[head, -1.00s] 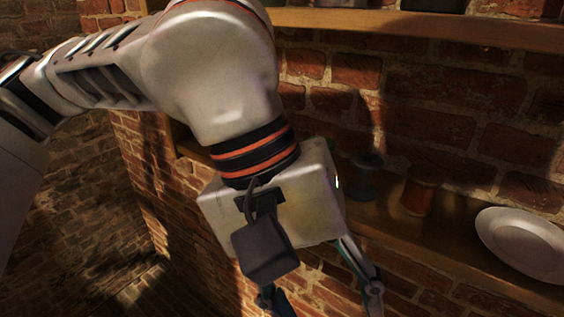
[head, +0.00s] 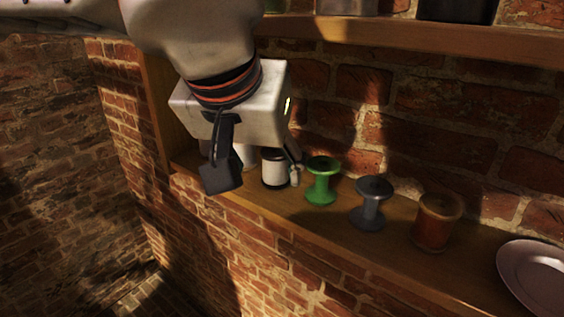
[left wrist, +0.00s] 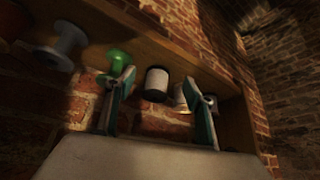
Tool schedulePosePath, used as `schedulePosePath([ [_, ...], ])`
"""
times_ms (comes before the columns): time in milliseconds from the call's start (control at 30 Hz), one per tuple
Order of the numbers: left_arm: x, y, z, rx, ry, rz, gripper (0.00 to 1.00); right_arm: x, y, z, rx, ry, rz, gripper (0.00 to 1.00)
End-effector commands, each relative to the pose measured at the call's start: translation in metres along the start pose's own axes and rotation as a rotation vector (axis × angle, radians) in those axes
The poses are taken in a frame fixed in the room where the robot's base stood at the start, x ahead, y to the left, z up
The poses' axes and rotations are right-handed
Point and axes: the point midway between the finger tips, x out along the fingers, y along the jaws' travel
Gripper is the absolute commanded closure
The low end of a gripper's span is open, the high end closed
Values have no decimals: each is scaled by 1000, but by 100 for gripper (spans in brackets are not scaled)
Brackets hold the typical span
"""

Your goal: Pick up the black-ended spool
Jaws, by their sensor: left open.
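The black-ended spool (head: 275,169) has a pale body and dark ends. It stands upright on the lower wooden shelf, left of a green spool (head: 322,181). In the left wrist view the black-ended spool (left wrist: 155,84) shows between the two fingers of my left gripper (left wrist: 160,78), which is open and empty. In the head view one finger shows beside the spool's right side; the other is hidden behind the dark block on my wrist. Whether a finger touches the spool I cannot tell. My right gripper is not in view.
A grey spool (head: 371,203), an orange-brown spool (head: 437,222) and a pale plate (head: 535,275) stand further right on the shelf (head: 400,255). A white object (head: 247,156) is partly hidden left of the black-ended spool. An upper shelf (head: 400,37) and a brick wall lie behind.

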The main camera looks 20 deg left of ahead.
Motion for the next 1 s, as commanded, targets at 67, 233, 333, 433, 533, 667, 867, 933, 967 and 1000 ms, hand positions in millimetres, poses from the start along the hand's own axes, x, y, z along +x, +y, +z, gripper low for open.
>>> schedulePosePath([
  [67,3,0,-6,-1,0,1,46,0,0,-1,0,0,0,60],
  [233,9,0,-15,-1,-1,1,46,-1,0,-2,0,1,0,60],
  [333,17,0,-27,-3,-2,0,46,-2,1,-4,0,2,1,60],
  [433,26,0,-41,-3,-2,0,46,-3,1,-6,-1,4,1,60],
  [533,33,0,-50,-1,-1,0,46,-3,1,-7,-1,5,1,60],
  [667,43,0,-48,1,-2,1,46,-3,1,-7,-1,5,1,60],
  [867,44,0,-48,0,-1,1,46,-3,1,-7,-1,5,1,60],
  [933,44,0,-48,0,-1,1,57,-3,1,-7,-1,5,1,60],
  [967,44,0,-48,0,-1,1,64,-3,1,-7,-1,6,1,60],
  [1000,44,0,-48,0,-1,1,75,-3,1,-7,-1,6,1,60],
])
